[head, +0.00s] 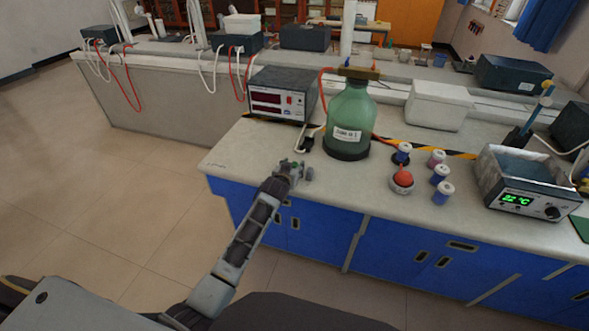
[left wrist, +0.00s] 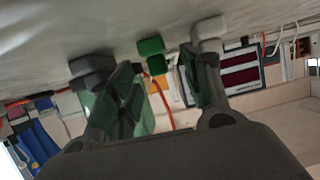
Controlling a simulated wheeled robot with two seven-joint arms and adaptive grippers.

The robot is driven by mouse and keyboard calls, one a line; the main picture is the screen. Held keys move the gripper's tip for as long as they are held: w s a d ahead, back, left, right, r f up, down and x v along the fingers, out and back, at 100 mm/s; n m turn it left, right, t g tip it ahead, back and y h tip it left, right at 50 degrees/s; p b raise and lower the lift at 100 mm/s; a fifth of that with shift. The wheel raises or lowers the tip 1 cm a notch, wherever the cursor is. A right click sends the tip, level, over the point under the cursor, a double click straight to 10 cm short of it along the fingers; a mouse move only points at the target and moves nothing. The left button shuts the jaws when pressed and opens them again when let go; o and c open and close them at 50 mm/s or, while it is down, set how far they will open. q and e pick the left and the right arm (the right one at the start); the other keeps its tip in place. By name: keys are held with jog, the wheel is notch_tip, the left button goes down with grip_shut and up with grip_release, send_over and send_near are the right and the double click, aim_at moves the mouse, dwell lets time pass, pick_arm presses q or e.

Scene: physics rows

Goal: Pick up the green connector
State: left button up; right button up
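The green connector (left wrist: 151,47) shows in the left wrist view as a small two-part green block against the pale bench top. It appears in the gap between the two fingers of my left gripper (left wrist: 155,66), by their tips. I see no clear grip on it. The fingers are spread apart. In the head view my left gripper (head: 293,169) is at the front left of the bench, and I cannot make out the green connector there. My right gripper is not in view.
A dark grey block (left wrist: 91,64) and a white block (left wrist: 207,29) flank the connector. On the bench (head: 240,150), a power supply (head: 284,93) and a green bottle (head: 349,120) stand behind my gripper. Small jars (head: 441,174) and a heating bath (head: 525,180) stand to the right.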

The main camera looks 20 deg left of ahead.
pick_arm(q)
jog(key=c, duration=0.9)
jog(key=shift+r, duration=0.1)
jog(key=shift+r, duration=4.9)
jog(key=shift+r+p, duration=0.1)
jog(key=shift+p, duration=0.35)
